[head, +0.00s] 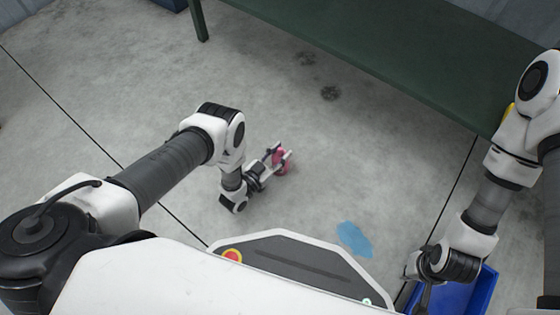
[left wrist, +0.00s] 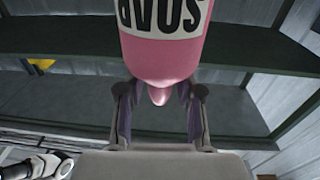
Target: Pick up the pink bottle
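The pink bottle (head: 283,168) is at the fingertips of my left gripper (head: 279,155) in the head view. In the left wrist view the bottle (left wrist: 165,62) fills the upper middle, with its white label reading SOAP upside down and its narrow tip between the fingers. The fingers of my left gripper (left wrist: 159,105) lie on both sides of the bottle and look shut on it; its body hides the fingertips. My right gripper (head: 424,294) points down at the lower right of the head view, by the blue crate. Its fingers are too hidden to tell their state.
A blue crate (head: 484,292) stands on the floor at the lower right. A flat blue patch (head: 354,238) lies on the concrete floor. A long green table (head: 380,45) runs across the back. Open floor surrounds the left gripper.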

